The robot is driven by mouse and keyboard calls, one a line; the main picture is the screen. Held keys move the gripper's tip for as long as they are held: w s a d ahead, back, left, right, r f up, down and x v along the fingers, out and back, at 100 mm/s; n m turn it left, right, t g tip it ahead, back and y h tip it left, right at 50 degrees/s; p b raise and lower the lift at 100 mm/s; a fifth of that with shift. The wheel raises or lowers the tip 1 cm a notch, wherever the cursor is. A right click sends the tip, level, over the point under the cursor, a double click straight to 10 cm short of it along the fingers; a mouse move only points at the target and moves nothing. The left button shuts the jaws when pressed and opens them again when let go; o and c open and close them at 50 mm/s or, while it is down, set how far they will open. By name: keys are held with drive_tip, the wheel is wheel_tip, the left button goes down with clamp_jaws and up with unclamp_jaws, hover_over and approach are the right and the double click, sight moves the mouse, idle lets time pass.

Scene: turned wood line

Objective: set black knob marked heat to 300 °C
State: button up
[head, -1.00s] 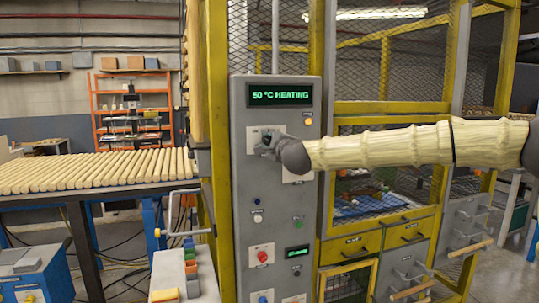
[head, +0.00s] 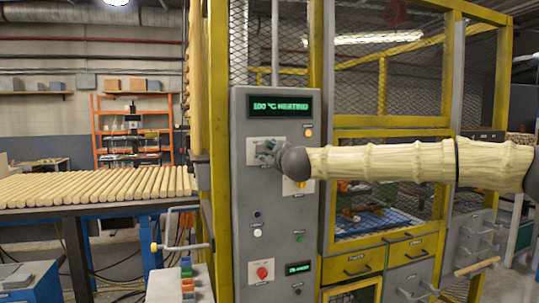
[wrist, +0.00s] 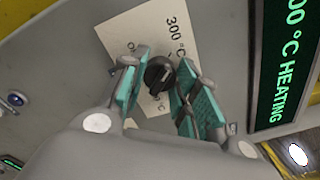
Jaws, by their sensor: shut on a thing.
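The black knob (wrist: 159,75) sits on a pale label plate (wrist: 130,35) printed "300 °C" and the start of another word. My gripper (wrist: 157,88) has its teal-padded fingers on either side of the knob and is shut on it. In the head view my gripper (head: 268,152) is at the plate (head: 252,150) and hides the knob. The display (head: 278,105) above reads "100 °C HEATING"; the wrist view shows part of it (wrist: 284,70).
The grey control panel (head: 262,210) also carries an amber lamp (head: 308,132), a red button (head: 262,272) and a lower small display (head: 298,268). A yellow mesh cage (head: 385,80) stands right. Wooden rods (head: 90,187) lie on a table at left.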

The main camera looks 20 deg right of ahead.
drive_tip(key=shift+f, duration=0.15)
drive_tip(key=o, duration=1)
drive_tip(key=shift+d, duration=0.15)
drive_tip(key=shift+o, duration=0.2)
drive_tip(key=shift+s, duration=0.15)
drive_tip(key=s, duration=1.1)
drive_tip(key=shift+s+d, duration=0.15)
drive_tip(key=shift+s, duration=0.25)
